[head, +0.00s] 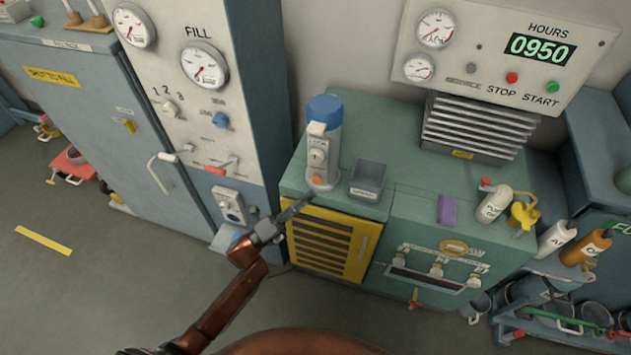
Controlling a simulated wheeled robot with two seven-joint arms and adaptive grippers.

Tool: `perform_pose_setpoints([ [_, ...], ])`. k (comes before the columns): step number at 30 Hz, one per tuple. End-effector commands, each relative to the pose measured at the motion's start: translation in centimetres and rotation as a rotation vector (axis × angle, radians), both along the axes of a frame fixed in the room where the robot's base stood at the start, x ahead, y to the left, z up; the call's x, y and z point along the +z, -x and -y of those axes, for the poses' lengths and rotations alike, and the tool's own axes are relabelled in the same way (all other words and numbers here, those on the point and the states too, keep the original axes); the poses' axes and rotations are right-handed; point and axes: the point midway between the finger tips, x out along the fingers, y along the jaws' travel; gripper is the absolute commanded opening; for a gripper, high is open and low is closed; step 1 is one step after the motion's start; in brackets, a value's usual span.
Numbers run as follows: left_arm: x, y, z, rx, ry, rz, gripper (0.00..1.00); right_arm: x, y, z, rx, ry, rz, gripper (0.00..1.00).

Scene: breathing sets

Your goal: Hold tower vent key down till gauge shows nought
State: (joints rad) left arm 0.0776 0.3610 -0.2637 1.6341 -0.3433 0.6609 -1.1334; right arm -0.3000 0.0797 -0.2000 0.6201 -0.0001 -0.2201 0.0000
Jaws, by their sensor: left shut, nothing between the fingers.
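The tower (323,150) is an upright grey cylinder with a blue cap, on the left of the green bench top (420,208). A small round dial (318,156) is on its front; its reading is too small to make out. A small orange key (317,180) is low on the tower's front. My left gripper (310,198) is shut and empty, its tips just below the orange key and near the bench's front edge. I cannot tell whether the tips touch anything. My right gripper is not in view.
A small grey bin (367,180) stands right of the tower. A purple block (447,209) and a white bottle (493,204) are farther right. The FILL panel (190,100) stands at left, with gauges and levers. A yellow louvred door (328,243) is below the tower.

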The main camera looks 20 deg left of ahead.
Motion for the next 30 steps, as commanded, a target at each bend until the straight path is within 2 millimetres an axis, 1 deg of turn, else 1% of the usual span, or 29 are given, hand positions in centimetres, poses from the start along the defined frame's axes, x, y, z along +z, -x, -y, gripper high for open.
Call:
perform_pose_setpoints([
  [6, 0.2, 2.2, -0.1, 0.001, 0.001, 0.001, 0.0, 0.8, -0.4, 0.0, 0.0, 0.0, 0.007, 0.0],
  [12, 0.1, 3.3, -0.1, 0.0, 0.0, 0.0, 0.0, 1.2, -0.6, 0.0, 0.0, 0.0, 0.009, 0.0],
  [28, 0.0, 3.4, -0.1, 0.0, 0.001, -0.001, 0.0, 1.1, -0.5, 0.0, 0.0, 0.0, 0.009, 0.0],
  [30, -0.5, 3.3, -0.3, 0.004, 0.005, -0.018, 0.0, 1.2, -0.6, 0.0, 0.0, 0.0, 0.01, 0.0],
])
